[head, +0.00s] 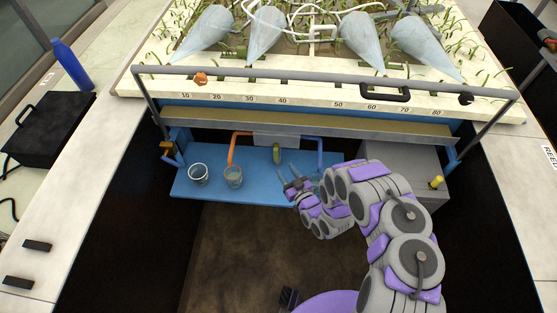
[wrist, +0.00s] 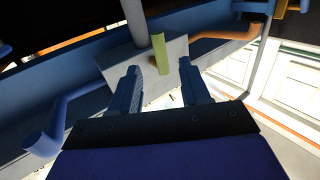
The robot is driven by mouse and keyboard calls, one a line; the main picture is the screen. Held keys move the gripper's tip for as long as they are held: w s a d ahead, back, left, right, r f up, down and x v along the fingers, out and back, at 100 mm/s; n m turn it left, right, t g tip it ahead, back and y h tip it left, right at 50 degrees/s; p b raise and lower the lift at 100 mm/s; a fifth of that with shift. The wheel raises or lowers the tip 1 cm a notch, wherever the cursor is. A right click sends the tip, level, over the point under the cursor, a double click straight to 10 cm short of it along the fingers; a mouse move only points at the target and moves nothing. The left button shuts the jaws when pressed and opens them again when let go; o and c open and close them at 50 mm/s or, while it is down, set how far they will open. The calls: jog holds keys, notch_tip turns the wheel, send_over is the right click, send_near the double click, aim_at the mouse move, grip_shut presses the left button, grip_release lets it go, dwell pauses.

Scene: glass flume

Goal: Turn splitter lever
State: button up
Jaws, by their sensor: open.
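The splitter lever (head: 277,152) is a short yellow-green handle on the front of a grey splitter box (head: 262,139), above the blue shelf. In the wrist view the lever (wrist: 160,53) stands out from the grey box (wrist: 118,63), ahead of my fingertips and between them in the picture. My gripper (head: 294,183) is just to the right of and below the lever in the head view. In the wrist view its two dark blue fingers (wrist: 159,66) are apart with nothing held between them. I see no clear contact with the lever.
An orange pipe (head: 235,143) leaves the box on the left and a blue pipe (head: 320,150) on the right. Two clear cups (head: 198,174) (head: 233,177) stand on the blue shelf (head: 215,193). A grey cabinet (head: 405,165) stands right. A rail (head: 300,75) crosses above.

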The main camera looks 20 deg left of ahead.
aim_at(277, 158)
jog(key=x, duration=0.6)
jog(key=shift+w+a+b, duration=0.15)
jog(key=shift+w+b, duration=0.05)
jog(key=shift+b, duration=0.1)
grip_shut()
